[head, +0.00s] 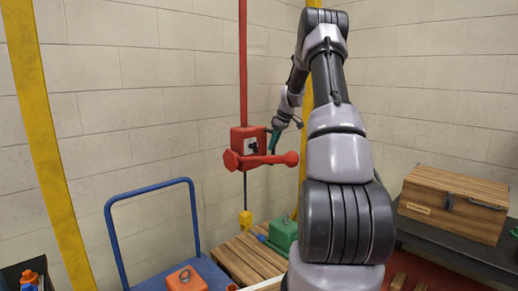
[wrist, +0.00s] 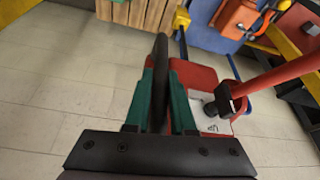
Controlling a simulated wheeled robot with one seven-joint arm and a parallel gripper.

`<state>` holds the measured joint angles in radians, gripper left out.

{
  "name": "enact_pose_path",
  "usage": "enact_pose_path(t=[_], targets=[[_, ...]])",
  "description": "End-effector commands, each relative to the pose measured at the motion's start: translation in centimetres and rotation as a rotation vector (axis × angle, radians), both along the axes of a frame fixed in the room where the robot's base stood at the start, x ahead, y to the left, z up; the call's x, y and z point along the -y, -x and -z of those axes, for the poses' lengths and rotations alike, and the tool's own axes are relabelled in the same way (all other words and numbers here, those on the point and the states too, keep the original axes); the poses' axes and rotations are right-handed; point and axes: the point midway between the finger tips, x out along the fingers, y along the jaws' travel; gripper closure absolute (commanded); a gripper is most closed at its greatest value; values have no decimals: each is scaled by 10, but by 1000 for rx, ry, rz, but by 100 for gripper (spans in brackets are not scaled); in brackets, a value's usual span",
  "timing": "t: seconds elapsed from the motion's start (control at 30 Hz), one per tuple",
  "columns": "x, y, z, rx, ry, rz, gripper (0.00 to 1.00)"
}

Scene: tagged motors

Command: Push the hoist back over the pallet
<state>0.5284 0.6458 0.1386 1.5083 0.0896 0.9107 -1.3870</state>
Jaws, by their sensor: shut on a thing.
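The red hoist (head: 243,140) hangs on a red upright pole, with a red knobbed bar across its front. Its yellow hook block (head: 246,222) hangs below on a thin line and looks empty. In the picture the block is near the pallet's far left edge; its depth is unclear. The slatted wooden pallet (head: 236,262) carries a green motor (head: 284,233) with a lifting ring. My gripper (head: 273,138) is at the hoist's right side. In the wrist view its green fingers (wrist: 160,85) are shut on a dark handle (wrist: 160,62), beside the red hoist body (wrist: 198,78).
A blue trolley (head: 112,232) at the left carries an orange motor (head: 185,279). Yellow posts (head: 40,110) stand left and behind my arm. A wooden chest (head: 455,203) sits on a dark bench (head: 440,248) at the right. Block walls close off the back.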

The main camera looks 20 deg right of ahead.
Motion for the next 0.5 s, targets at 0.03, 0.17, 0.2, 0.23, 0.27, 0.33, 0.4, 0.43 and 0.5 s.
enact_pose_path(t=[0.03, 0.17, 0.2, 0.23, 0.27, 0.33, 0.4, 0.43, 0.5], targets=[[11, -3, 1, 0, 0, 2, 100], [27, -8, 1, -1, 0, 1, 100], [30, -10, 1, 0, 0, 0, 100], [33, -11, 1, 0, 0, 0, 100], [34, -11, 1, 0, -1, 0, 100], [37, -12, 0, -1, -1, -2, 100], [38, -13, 0, -1, -2, -2, 100], [39, -13, 0, -1, -2, -2, 100], [39, -13, 0, -1, -2, -2, 100]])
